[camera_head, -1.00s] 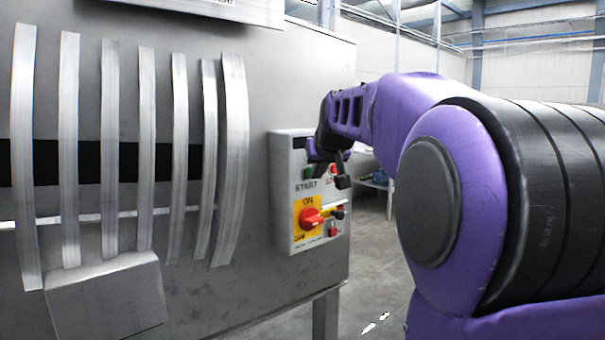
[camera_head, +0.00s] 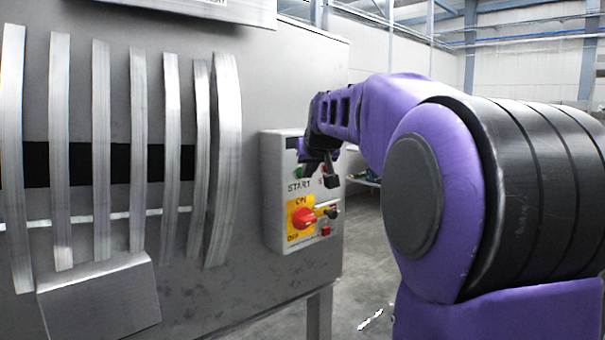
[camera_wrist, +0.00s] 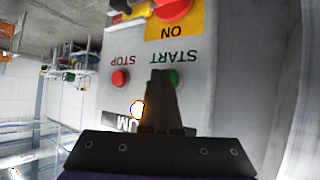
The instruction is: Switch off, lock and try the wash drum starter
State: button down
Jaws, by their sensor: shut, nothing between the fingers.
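The starter box (camera_head: 268,205) is grey and fixed to the drum's steel side. Its red rotary handle (camera_head: 303,218) sits on a yellow ON/OFF plate (camera_head: 293,206); its exact angle is hard to tell. A small red item, perhaps a padlock (camera_head: 326,230), is right of the plate. In the wrist view, upside down, the green START button (camera_wrist: 175,78) is partly behind my gripper (camera_wrist: 162,74), the red STOP button (camera_wrist: 120,77) is clear, and a lamp (camera_wrist: 138,109) glows. My gripper, also in the head view (camera_head: 331,182), is shut and empty before the buttons; contact cannot be told.
Curved metal bars (camera_head: 137,150) and a sloped metal box (camera_head: 100,300) stand out from the drum side at left. A steel leg (camera_head: 318,315) stands below the starter. The floor (camera_head: 365,250) beyond it looks open.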

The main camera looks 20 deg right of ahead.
dwell(0.4)
jog(key=shift+s+d+b, duration=0.25)
jog(key=shift+s+b, duration=0.3)
jog(key=shift+s, duration=0.2)
jog(key=shift+d+f, duration=0.1)
jog(key=shift+s+d+b, duration=0.25)
jog(key=shift+s+b, duration=0.25)
jog(key=shift+s, duration=0.3)
jog(key=shift+s+d+b, duration=0.3)
jog(key=shift+s+b, duration=0.25)
jog(key=shift+s, duration=0.2)
jog(key=shift+s+d+b, duration=0.25)
jog(key=shift+s+b, duration=0.25)
jog(key=shift+s, duration=0.3)
